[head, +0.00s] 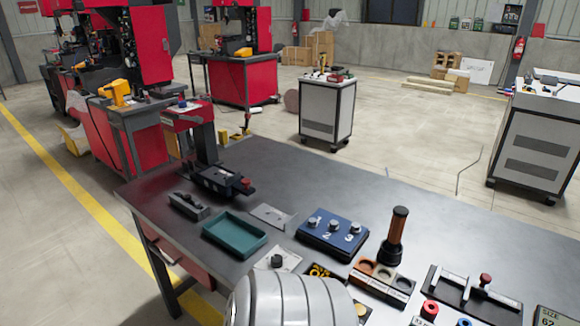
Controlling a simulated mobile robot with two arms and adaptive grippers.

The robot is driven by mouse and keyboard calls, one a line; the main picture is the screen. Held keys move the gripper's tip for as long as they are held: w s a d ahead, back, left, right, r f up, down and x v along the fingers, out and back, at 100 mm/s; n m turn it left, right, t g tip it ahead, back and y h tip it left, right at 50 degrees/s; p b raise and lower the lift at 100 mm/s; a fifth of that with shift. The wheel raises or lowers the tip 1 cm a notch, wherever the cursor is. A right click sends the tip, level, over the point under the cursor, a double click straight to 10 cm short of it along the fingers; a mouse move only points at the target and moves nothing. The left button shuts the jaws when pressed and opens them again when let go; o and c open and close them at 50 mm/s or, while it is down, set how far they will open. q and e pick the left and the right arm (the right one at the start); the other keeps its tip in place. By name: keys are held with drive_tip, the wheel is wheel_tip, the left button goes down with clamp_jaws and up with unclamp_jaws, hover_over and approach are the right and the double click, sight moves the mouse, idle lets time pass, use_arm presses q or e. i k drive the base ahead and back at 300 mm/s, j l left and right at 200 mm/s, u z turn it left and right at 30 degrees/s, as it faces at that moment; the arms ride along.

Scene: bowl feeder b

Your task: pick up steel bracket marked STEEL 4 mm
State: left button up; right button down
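A flat, light grey metal piece (271,215) lies on the dark work table between a teal tray and a blue block. It looks like a bracket, but I cannot read any marking on it, so I cannot tell if it is the one marked STEEL 4 mm. A white card (289,257) with a small dark part on it lies nearer, partly hidden by a white ribbed part of my arm at the bottom middle. Neither of my grippers shows in the head view.
The table (190,240) also bears the teal tray (234,254), a grey block (188,205), a blue block (318,247) with numbered knobs, an orange-handled tool (397,228), a three-ring holder (382,283) and a black fixture (455,288).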

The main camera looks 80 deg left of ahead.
sight(230, 179)
drive_tip(key=u, duration=0.9)
drive_tip(key=k+u, duration=0.1)
drive_tip(key=u, duration=0.3)
drive_tip(key=j+u, duration=0.1)
drive_tip(key=u, duration=1.25)
drive_tip(key=j+u, duration=0.1)
drive_tip(key=u, duration=0.35)
drive_tip(key=i+j, duration=0.35)
drive_tip(key=j, duration=0.15)
